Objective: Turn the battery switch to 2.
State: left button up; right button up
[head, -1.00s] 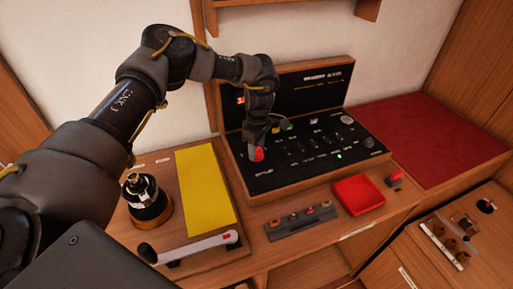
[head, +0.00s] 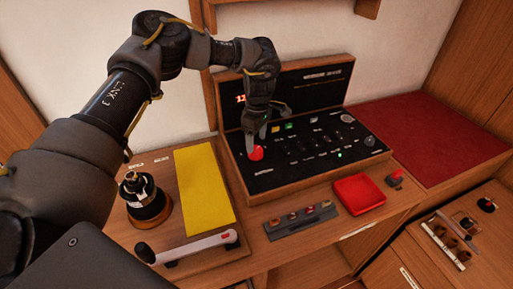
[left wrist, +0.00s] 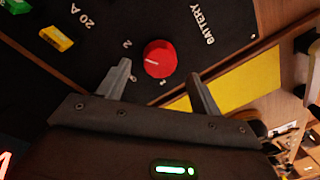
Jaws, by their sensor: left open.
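The battery switch is a red round knob (head: 256,153) at the front left corner of the black panel (head: 318,158). In the left wrist view the knob (left wrist: 159,58) has a white pointer line towards the picture's left. Small marks surround it, one looking like a 2 at its upper left, and BATTERY is printed nearby. My left gripper (head: 257,140) points down just above the knob. In the left wrist view its open fingers (left wrist: 158,74) stand on either side of the knob with gaps; touching cannot be told. The right gripper is out of view.
A yellow mat (head: 206,188) and a black-and-brass object (head: 146,200) are left of the panel. A white-barred lever (head: 190,246), a grey strip with several knobs (head: 302,220) and a red tray (head: 360,194) lie in front. Yellow and green switches sit behind the knob.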

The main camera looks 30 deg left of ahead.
aim_at(257, 148)
pick_arm(q)
notch_tip(257, 148, up, 7)
jog(key=b, duration=0.1)
jog(key=shift+w, duration=0.15)
dwell(0.4)
